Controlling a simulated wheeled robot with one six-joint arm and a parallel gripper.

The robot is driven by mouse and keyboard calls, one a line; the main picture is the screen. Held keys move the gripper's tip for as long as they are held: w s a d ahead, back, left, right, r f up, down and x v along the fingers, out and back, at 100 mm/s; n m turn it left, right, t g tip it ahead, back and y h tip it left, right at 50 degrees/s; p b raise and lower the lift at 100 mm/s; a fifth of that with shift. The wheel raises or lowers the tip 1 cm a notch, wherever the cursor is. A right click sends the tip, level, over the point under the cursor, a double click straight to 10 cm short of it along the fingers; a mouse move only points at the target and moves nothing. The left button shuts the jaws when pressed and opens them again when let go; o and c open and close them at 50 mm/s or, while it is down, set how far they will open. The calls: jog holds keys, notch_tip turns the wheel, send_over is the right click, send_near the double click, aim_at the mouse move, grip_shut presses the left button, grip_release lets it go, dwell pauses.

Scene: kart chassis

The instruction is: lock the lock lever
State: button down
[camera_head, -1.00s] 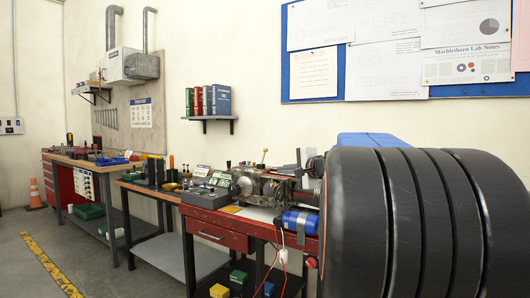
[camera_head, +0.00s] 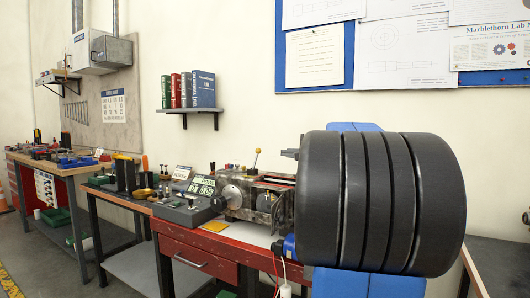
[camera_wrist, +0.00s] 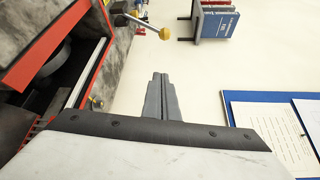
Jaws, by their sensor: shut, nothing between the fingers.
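A lever with a yellow ball knob (camera_head: 257,151) stands nearly upright on top of the grey metal machine (camera_head: 240,198) on the red bench in the head view. Its knob (camera_wrist: 164,33) and metal rod show at the top of the wrist view. It is the only lever I can make out clearly; no label marks it as the lock lever. My gripper (camera_wrist: 160,75) is shut and empty in the wrist view, its fingertips together below the knob and apart from it. In the head view my arm covers the machine's right side and most of my gripper.
A grey control box (camera_head: 190,213) with a green display sits left of the machine. The red bench (camera_head: 195,255) has a drawer. A wall shelf with books (camera_head: 190,109) hangs above, and a blue notice board (camera_head: 283,50) is on the right. The wall between them is bare.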

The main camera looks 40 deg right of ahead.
jog(key=shift+w, duration=0.1)
jog(key=x, duration=1)
jog(key=shift+a, duration=0.1)
jog(key=shift+s+a+r, duration=0.15)
jog(key=shift+a, duration=0.35)
jog(key=shift+s+a+r, duration=0.15)
jog(key=shift+a, duration=0.4)
jog(key=shift+s+a+r, duration=0.1)
jog(key=shift+s+a, duration=0.05)
jog(key=shift+a, duration=0.75)
jog(key=shift+a+r, duration=0.1)
jog(key=shift+r, duration=0.05)
jog(key=shift+s+a+r+n+t, duration=0.15)
jog(key=shift+s+a+n+t, duration=0.45)
jog(key=shift+a+n, duration=0.7)
jog(key=shift+s+a+r+n+t, duration=0.15)
jog(key=shift+s+a+n+t, duration=0.4)
jog(key=shift+a+n, duration=0.7)
jog(key=shift+s+a+r+n+t, duration=0.15)
jog(key=shift+s+a+n+t, duration=0.2)
jog(key=shift+a+n+t, duration=0.85)
jog(key=shift+a+f+g, duration=0.1)
jog(key=shift+a+g, duration=0.3)
jog(key=shift+g, duration=0.05)
